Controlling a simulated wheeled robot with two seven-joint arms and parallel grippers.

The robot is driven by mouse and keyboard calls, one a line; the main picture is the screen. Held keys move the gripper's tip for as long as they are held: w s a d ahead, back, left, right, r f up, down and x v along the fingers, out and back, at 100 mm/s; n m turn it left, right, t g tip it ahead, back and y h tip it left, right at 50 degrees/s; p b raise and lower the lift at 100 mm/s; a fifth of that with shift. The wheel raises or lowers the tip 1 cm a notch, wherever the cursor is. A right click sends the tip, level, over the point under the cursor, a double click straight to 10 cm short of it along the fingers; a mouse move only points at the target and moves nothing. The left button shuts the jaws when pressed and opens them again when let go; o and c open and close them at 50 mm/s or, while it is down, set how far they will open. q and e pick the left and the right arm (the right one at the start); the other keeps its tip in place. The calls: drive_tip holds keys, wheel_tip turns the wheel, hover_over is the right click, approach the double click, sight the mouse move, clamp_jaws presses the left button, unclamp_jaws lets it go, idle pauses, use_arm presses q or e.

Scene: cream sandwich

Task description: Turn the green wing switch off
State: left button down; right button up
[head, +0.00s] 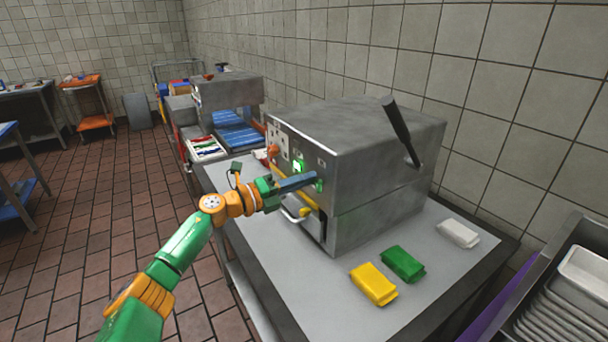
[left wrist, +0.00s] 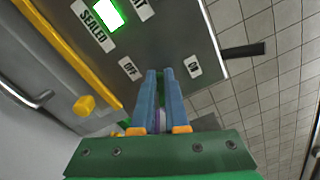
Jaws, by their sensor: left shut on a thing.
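The green wing switch (head: 319,185) is on the front panel of the grey metal machine (head: 350,140). My left gripper (head: 312,178) reaches the panel with its blue fingers shut on the switch. In the left wrist view, the gripper (left wrist: 161,76) points at the panel between the OFF label (left wrist: 130,69) and the ON label (left wrist: 192,66). Only a sliver of the green switch (left wrist: 161,88) shows between the fingers, so its exact angle is hard to tell. A green light (left wrist: 109,14) glows beside the SEALED label (left wrist: 93,27). My right gripper is not in view.
A black lever (head: 400,130) rises from the machine's side. Yellow (head: 373,284), green (head: 403,263) and white (head: 458,233) packets lie on the grey table (head: 330,310). A yellow bar (left wrist: 65,50) runs along the machine front near my gripper. A metal tray (head: 585,270) stands at the right.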

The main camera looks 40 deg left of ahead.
use_arm(q)
drive_tip(key=n, duration=0.1)
drive_tip(key=n+p, duration=0.1)
drive_tip(key=n, duration=0.2)
drive_tip(key=shift+a+f+n+p, duration=0.1)
drive_tip(key=shift+f+n+p, duration=0.2)
drive_tip(key=shift+p, duration=0.05)
drive_tip(key=shift+n, duration=0.3)
drive_tip(key=c, duration=0.9)
unclamp_jaws()
drive_tip(key=shift+w+f, duration=0.1)
drive_tip(key=shift+c, duration=0.2)
drive_tip(key=b+v, duration=0.2)
drive_tip(key=v, duration=0.5)
